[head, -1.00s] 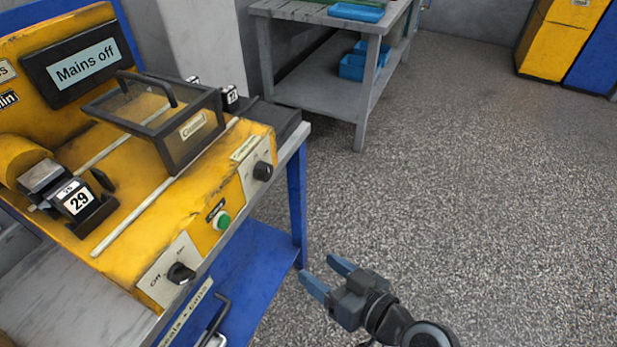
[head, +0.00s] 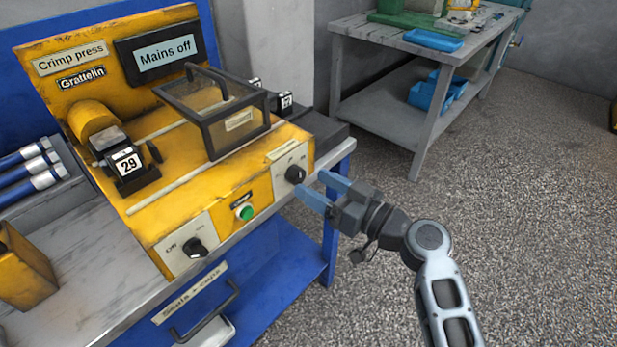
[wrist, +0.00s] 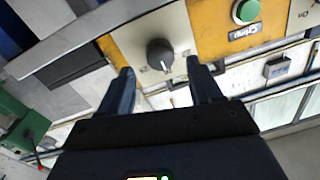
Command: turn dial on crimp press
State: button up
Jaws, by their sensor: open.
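The yellow crimp press (head: 185,205) stands on a bench in the head view. Its display (head: 165,54) reads "Mains off". A black dial (head: 295,174) is at the right end of its front panel, and another black dial (head: 195,247) is at the left end, by the word "Off". A green button (head: 244,212) lies between them. My gripper (head: 317,187) is open and empty, just in front of the right dial. In the wrist view this dial (wrist: 160,54) appears between the fingers, a little beyond the tips; I see no contact.
A clear-sided guard box (head: 215,112) stands on the press, with a "29" block (head: 128,163) to its left. A blue drawer with a handle (head: 212,310) is below. A grey table (head: 385,118) is at the back right. The floor on the right is clear.

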aim_at(301, 178)
jog(key=shift+x, duration=1.65)
jog(key=shift+f, duration=0.1)
jog(key=c, duration=1)
